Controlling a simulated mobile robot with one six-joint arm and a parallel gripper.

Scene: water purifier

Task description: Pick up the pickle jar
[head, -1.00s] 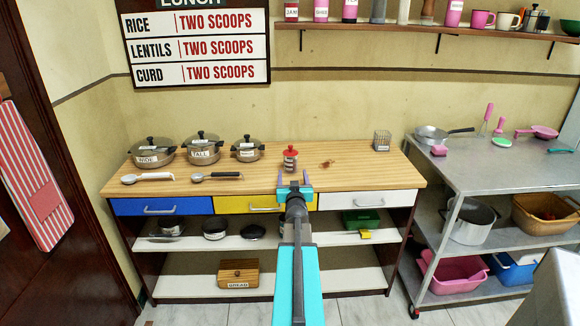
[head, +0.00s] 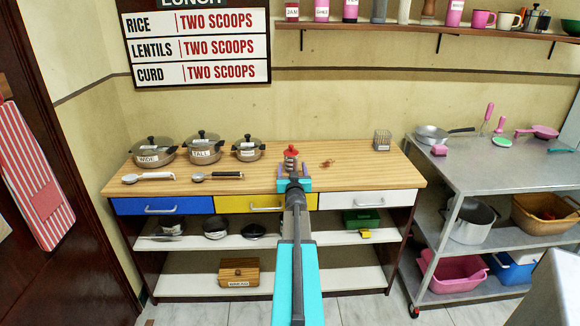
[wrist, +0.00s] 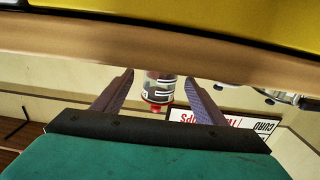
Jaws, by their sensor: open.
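The pickle jar (head: 290,162) has a red lid and stands upright on the wooden counter. My gripper (head: 293,167) is open and empty, and its fingers overlap the lower part of the jar in the head view. The wrist view is upside down. There the jar (wrist: 158,88) shows between the two spread fingers of my gripper (wrist: 160,76), beyond their tips. The counter's front edge (wrist: 150,45) hides the jar's base in that view. I see no contact between the fingers and the jar.
Three lidded pots (head: 202,148) and two ladles (head: 217,176) stand or lie left of the jar. A brown patch (head: 327,164) and a wire basket (head: 382,140) are to the right. A yellow drawer (head: 240,203) is below the counter edge.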

